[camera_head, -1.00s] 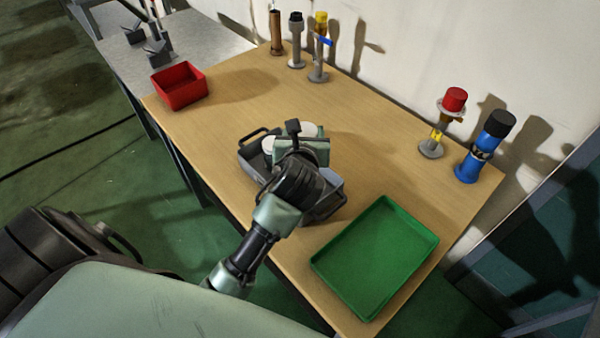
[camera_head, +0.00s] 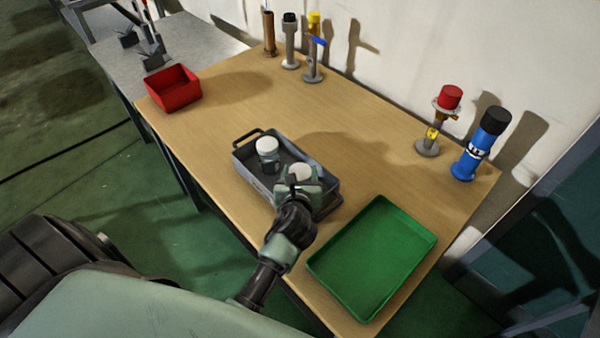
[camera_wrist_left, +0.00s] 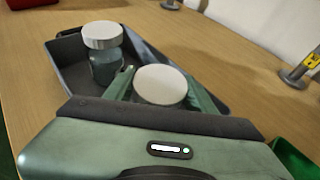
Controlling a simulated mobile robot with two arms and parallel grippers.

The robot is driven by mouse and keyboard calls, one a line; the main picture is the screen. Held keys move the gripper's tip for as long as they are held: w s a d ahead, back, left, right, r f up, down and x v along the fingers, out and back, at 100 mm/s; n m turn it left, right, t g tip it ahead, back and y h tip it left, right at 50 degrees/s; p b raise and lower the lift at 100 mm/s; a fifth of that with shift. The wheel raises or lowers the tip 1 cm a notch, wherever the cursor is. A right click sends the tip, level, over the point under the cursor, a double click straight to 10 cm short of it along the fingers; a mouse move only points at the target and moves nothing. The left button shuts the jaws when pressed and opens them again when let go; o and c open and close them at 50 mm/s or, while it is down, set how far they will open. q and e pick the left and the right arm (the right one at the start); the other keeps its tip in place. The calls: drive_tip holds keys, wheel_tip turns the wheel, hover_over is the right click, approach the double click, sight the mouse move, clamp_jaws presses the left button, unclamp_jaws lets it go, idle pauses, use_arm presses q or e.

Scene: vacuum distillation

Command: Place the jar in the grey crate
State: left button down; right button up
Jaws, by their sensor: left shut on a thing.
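The grey crate (camera_head: 252,180) stands on the wooden table. My left gripper (camera_head: 300,182) is at the crate's right-hand part, shut on a jar with a white lid (camera_head: 299,171). In the left wrist view the held jar's lid (camera_wrist_left: 160,85) shows between the two green fingers, within the outline of the crate (camera_wrist_left: 145,50). The held jar's lower part is hidden, so I cannot tell whether it touches the crate floor. A second white-lidded jar (camera_head: 267,150) stands upright in the crate's left part; it also shows in the left wrist view (camera_wrist_left: 102,58).
A green tray (camera_head: 372,258) lies right of the crate. A red bin (camera_head: 174,90) is at the table's far left. Several stands and a blue bottle (camera_head: 479,145) line the wall side. The table behind the crate is clear.

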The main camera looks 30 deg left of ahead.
use_arm(q)
drive_tip(key=c, duration=0.5)
unclamp_jaws()
drive_tip(key=shift+s+d+r, duration=0.1)
drive_tip(key=shift+s+r, duration=0.05)
drive_tip(key=shift+s, duration=0.1)
drive_tip(key=b+v, duration=0.1)
drive_tip(key=v, duration=1)
drive_tip(key=shift+s+d+r, duration=0.1)
drive_tip(key=shift+s+d, duration=0.05)
drive_tip(key=shift+s, duration=0.1)
